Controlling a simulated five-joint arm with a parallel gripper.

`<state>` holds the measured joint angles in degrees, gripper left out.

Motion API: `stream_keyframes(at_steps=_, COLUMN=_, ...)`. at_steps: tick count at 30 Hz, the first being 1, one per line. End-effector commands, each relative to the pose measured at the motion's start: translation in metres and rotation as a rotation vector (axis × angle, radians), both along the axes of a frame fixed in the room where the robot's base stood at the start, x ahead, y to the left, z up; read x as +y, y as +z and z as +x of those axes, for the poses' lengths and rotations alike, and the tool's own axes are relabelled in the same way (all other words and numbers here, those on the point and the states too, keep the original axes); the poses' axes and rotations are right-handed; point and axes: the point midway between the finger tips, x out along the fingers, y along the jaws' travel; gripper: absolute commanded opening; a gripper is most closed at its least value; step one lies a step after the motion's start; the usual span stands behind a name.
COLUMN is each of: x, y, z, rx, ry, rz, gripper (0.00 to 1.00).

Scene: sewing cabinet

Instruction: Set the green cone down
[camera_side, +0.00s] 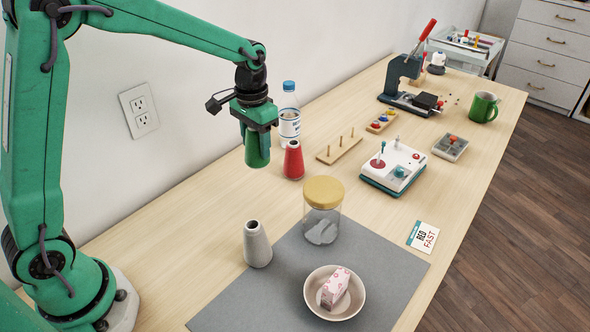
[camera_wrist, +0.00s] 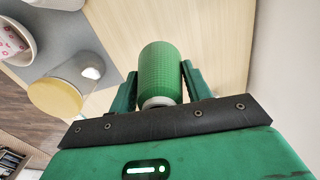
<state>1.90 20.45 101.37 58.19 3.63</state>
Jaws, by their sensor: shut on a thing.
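The green cone (camera_side: 257,152) hangs in my gripper (camera_side: 257,137) in the side view, in the air above the wooden table (camera_side: 190,215). In the wrist view the green cone (camera_wrist: 160,72) lies between the two fingers of my gripper (camera_wrist: 160,88), and its pale narrow end points towards the palm. My gripper is shut on it. Its wide end is away from the palm and looks clear of the other things. The red cone (camera_side: 293,160) stands upright just right of it, and the grey cone (camera_side: 257,245) stands upright on the grey mat (camera_side: 225,298).
A water bottle (camera_side: 289,118) stands behind the red cone. A glass jar (camera_side: 322,215) with a yellow lid and a bowl (camera_side: 311,294) holding a pink patterned box (camera_side: 336,285) are on the mat. A peg rack (camera_side: 340,147) lies to the right. Bare table lies left of the mat.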

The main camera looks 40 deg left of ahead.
Motion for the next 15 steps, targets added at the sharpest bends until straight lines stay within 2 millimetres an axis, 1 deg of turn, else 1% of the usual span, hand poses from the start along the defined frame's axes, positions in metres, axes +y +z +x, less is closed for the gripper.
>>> stream_keyframes(at_steps=4, x=-0.002, y=0.000, z=-0.001, rx=0.000, ry=0.003, rz=0.000, gripper=0.25)
stream_keyframes(at_steps=7, x=-0.010, y=-0.001, z=-0.006, rx=0.000, ry=0.013, rz=0.000, gripper=0.25)
stream_keyframes(at_steps=15, x=-0.043, y=-0.005, z=-0.033, rx=-0.001, ry=0.074, rz=0.000, gripper=0.25)
